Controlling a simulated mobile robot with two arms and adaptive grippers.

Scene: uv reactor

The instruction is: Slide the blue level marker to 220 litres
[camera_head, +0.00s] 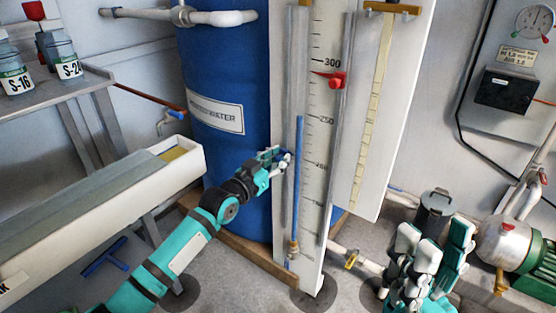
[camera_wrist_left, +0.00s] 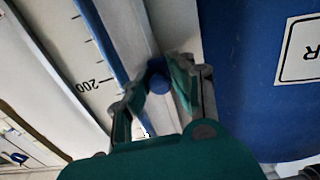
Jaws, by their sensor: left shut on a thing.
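The tall white level board (camera_head: 313,205) stands upright in front of the blue drum, with a black litre scale and a sight tube (camera_head: 298,185) holding a blue column. My left gripper (camera_head: 277,158) is at the board's left edge, near the 200 mark. In the left wrist view the left gripper (camera_wrist_left: 160,88) is shut on a round blue knob, the blue level marker (camera_wrist_left: 158,80), between its fingertips. The 200 label (camera_wrist_left: 90,84) shows close by. A red marker (camera_head: 336,80) sits between 250 and 300.
The blue drum (camera_head: 225,150) stands behind my left gripper. A white trough (camera_head: 110,215) lies left, beside my left arm. A second white board (camera_head: 372,120) with a yellow strip stands right of the scale. A pump (camera_head: 502,240) and pipes are at far right.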

